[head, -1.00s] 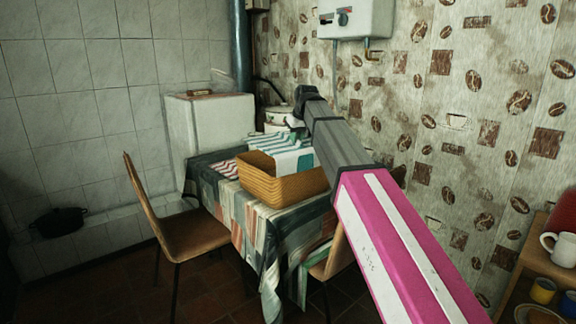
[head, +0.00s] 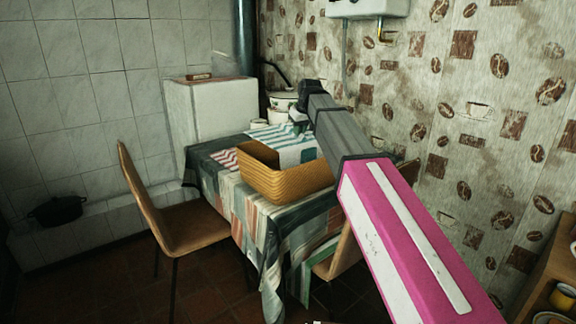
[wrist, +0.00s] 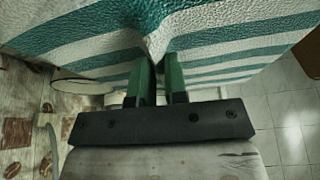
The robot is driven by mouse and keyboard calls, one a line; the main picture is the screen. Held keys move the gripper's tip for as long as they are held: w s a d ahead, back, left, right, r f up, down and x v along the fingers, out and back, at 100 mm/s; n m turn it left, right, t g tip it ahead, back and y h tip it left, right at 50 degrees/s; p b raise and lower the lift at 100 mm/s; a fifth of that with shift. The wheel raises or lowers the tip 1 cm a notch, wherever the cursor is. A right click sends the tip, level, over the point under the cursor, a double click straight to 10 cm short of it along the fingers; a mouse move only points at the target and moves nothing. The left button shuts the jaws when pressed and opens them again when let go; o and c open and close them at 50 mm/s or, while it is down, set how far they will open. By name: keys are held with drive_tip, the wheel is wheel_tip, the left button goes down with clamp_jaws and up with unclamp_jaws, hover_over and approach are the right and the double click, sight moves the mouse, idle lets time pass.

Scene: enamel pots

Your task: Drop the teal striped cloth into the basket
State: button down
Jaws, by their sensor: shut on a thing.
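The teal and white striped cloth (head: 272,134) is pinched in my gripper. In the head view it hangs at the back of the tan basket (head: 285,184), whose front wall hides its lower part. I cannot tell whether it is inside the basket or behind it. In the wrist view the cloth (wrist: 230,38) spreads wide past the green fingertips (wrist: 157,72), which are shut on a fold of it. My gripper is mostly hidden behind my arm in the head view. The basket stands on the table's near right part.
A red and white striped cloth (head: 225,159) lies left of the basket on the table with a patterned tablecloth (head: 215,175). White pots (head: 283,103) stand behind. A chair (head: 175,215) is at the front left, another at the front right. A white cabinet (head: 208,115) stands at the back left.

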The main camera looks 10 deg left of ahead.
drive_tip(key=shift+f, duration=1.6)
drive_tip(key=c, duration=1.1)
unclamp_jaws()
drive_tip(key=shift+r, duration=0.1)
drive_tip(key=v, duration=1)
drive_tip(key=shift+s+d+r, duration=0.1)
drive_tip(key=shift+r, duration=0.2)
